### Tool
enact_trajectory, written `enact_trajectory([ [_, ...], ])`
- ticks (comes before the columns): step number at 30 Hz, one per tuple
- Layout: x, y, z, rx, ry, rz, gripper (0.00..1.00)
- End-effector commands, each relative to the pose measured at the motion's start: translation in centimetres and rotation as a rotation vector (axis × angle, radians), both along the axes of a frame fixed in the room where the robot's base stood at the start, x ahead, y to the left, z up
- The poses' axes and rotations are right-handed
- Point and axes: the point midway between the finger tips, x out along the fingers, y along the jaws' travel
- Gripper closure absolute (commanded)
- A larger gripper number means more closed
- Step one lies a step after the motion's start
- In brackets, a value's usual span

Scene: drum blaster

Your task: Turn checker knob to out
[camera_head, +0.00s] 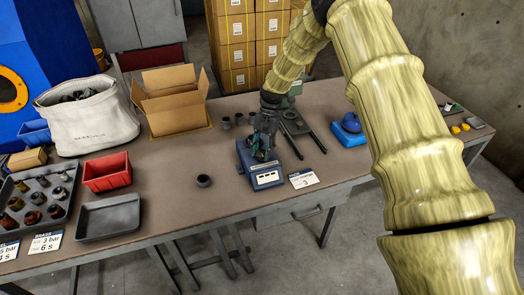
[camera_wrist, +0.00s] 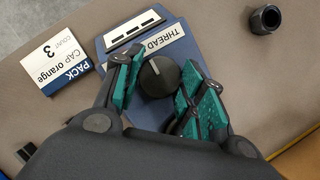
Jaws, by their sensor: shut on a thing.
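The checker is a blue box (camera_head: 266,178) near the front middle of the table. In the wrist view, the checker (camera_wrist: 186,44) has a white "THREAD" label and a panel with dark slots. Its round black knob (camera_wrist: 158,78) has a pale pointer mark. My gripper (camera_wrist: 162,82) is shut on the knob, with a teal-padded finger on either side. In the head view, my gripper (camera_head: 264,143) is over the checker and hides the knob. The word "out" cannot be read in either view.
A "PACK CAP orange count 3" card (camera_wrist: 56,61) lies beside the checker. A dark ring-like part (camera_head: 203,181) lies to its left. A red bin (camera_head: 107,172), grey tray (camera_head: 108,217) and cardboard box (camera_head: 180,122) stand further left. Bare tabletop (camera_head: 170,205) lies between.

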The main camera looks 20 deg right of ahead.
Motion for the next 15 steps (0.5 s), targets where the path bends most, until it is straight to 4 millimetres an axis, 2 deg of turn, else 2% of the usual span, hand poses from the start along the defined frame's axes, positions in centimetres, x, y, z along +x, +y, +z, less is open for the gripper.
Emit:
enact_trajectory([
  [3, 0.06, -0.01, 0.05, 0.0, -0.001, 0.0, 0.84],
  [4, 0.06, -0.01, 0.05, 0.0, -0.001, 0.0, 0.58],
  [7, 0.04, -0.01, 0.04, 0.0, -0.001, 0.0, 0.4],
  [15, 0.02, 0.01, 0.01, 0.0, 0.0, -0.001, 0.39],
])
